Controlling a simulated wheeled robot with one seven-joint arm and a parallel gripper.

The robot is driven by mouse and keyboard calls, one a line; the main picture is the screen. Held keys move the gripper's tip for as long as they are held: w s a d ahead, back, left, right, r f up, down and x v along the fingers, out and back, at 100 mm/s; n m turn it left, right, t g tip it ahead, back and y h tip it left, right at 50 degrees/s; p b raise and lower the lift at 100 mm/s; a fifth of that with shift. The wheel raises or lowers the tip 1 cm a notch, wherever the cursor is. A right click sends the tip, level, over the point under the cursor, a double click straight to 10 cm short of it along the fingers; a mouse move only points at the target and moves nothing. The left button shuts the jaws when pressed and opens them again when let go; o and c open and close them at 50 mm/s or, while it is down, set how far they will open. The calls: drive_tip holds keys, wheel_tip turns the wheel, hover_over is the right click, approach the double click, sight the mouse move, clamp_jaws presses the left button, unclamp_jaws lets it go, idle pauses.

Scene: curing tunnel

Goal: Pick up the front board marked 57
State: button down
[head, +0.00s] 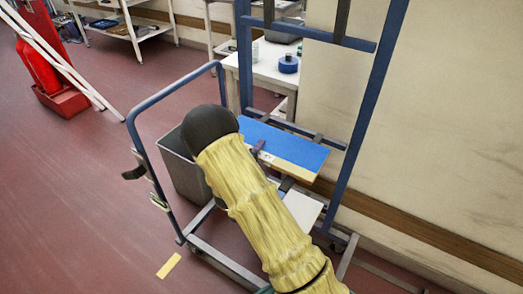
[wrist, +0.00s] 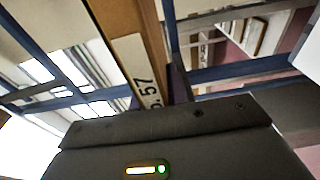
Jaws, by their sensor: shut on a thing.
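The board marked 57 (head: 290,147) has a blue top face and a pale wood edge in the head view. In the wrist view its brown edge (wrist: 121,17) runs up from the jaws, with a white label reading 57 near them. My gripper (head: 259,149) is shut on this edge; a dark purple finger shows against the board. In the wrist view my gripper (wrist: 163,92) has a finger on either side of the board. My yellow-sleeved arm hides part of the board's near side and what lies beneath it.
A blue-framed rack (head: 366,95) stands around and behind the board. A grey bin (head: 183,168) is left of my arm, beside a blue cart handle (head: 137,140). A white table (head: 268,70) with a blue roll is behind. The wall is close on the right; open red floor lies left.

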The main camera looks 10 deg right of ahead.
wheel_tip(320, 180, up, 9)
drive_tip(key=shift+r, duration=0.15)
